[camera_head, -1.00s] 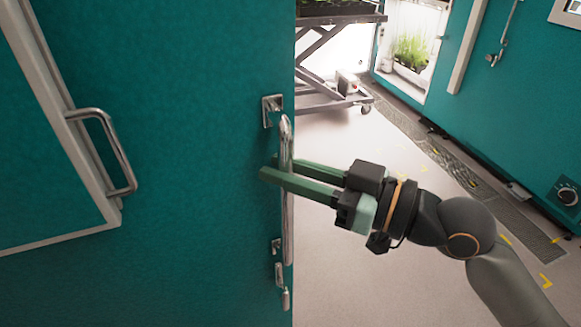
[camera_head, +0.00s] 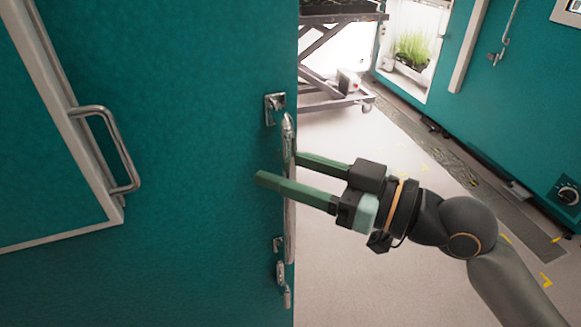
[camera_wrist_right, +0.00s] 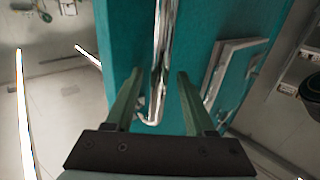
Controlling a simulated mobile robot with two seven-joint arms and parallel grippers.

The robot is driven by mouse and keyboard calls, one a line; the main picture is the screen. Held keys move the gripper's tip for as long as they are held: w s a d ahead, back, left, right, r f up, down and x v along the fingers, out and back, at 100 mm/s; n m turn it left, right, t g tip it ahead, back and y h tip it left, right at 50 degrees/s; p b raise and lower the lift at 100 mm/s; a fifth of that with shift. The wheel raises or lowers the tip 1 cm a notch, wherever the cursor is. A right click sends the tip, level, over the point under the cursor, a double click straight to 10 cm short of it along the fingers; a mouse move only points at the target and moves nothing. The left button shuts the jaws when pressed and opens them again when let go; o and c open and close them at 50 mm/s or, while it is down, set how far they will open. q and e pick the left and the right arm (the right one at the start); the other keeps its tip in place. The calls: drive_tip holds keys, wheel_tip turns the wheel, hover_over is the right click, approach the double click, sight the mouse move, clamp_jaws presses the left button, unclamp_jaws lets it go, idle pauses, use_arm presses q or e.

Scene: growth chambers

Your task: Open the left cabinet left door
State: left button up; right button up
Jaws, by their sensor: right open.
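The teal cabinet door (camera_head: 200,220) fills the left of the head view. Its long vertical chrome handle (camera_head: 290,240) runs along the right edge. My right gripper (camera_head: 277,167) is open at that handle, one finger in front of the door face and the other by the handle's far side. In the right wrist view my right gripper (camera_wrist_right: 157,75) has its two green fingers apart, with the chrome handle (camera_wrist_right: 162,60) between them. I cannot tell whether a finger touches it. My left gripper is not in view.
A framed panel with a smaller chrome handle (camera_head: 118,150) is on the left. A metal trolley (camera_head: 340,85) stands behind the door edge. Another teal cabinet (camera_head: 520,110) stands on the right, near a lit opening with green plants (camera_head: 412,50). The pale floor (camera_head: 350,270) between is clear.

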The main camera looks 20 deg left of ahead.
drive_tip(key=b+v, duration=0.4)
drive_tip(key=v, duration=0.8)
drive_tip(key=shift+d, duration=0.25)
